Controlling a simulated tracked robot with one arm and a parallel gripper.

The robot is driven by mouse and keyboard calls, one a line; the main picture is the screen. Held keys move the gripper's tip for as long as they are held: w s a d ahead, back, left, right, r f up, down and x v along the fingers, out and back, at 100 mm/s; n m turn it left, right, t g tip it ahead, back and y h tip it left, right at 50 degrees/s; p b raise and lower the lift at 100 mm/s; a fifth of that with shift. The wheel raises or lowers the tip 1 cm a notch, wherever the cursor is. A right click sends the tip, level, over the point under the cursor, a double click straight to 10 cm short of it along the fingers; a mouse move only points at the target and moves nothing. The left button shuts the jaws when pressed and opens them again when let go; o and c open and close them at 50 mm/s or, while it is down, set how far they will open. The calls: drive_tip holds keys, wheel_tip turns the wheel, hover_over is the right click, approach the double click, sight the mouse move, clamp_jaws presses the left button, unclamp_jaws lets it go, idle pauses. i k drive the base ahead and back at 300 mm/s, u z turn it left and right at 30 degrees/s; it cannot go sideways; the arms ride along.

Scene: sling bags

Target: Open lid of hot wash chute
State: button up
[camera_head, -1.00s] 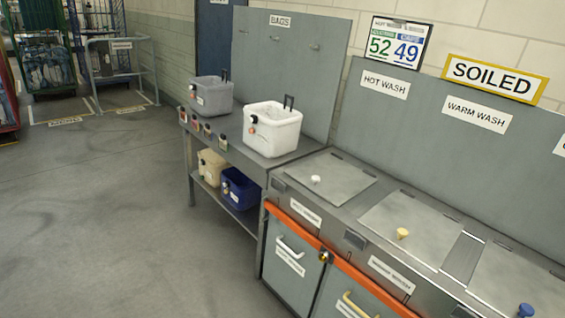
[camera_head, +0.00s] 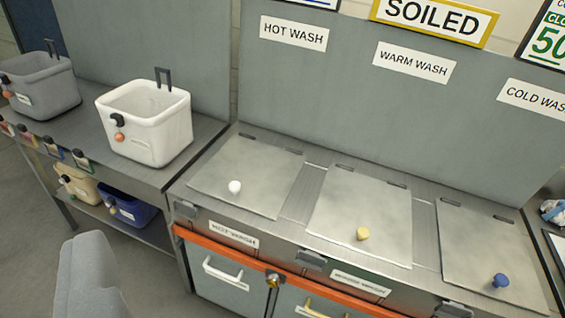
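The hot wash lid (camera_head: 250,165) is a flat metal plate under the HOT WASH sign (camera_head: 293,32). It lies shut on the counter, with its hinges at the back. Its white knob (camera_head: 235,187) stands near the front edge. A grey rounded part, seemingly of my gripper (camera_head: 88,280), shows at the bottom left, in front of the shelf. It is well to the left of and apart from the lid. Its fingertips are not clear, so I cannot tell whether it is open or shut.
The warm wash lid (camera_head: 340,205) with a yellow knob and the cold wash lid (camera_head: 480,240) with a blue knob lie shut to the right. A white tub (camera_head: 150,130) and a grey tub (camera_head: 40,90) stand on the left bench. An orange rail (camera_head: 225,255) runs along the front.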

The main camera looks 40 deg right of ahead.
sight(247, 173)
drive_tip(key=z, duration=0.45)
drive_tip(key=i, duration=1)
drive_tip(key=z, duration=0.5)
drive_tip(key=k, duration=0.8)
drive_tip(key=z, duration=0.25)
drive_tip(key=i, duration=0.8)
drive_tip(key=u, duration=0.15)
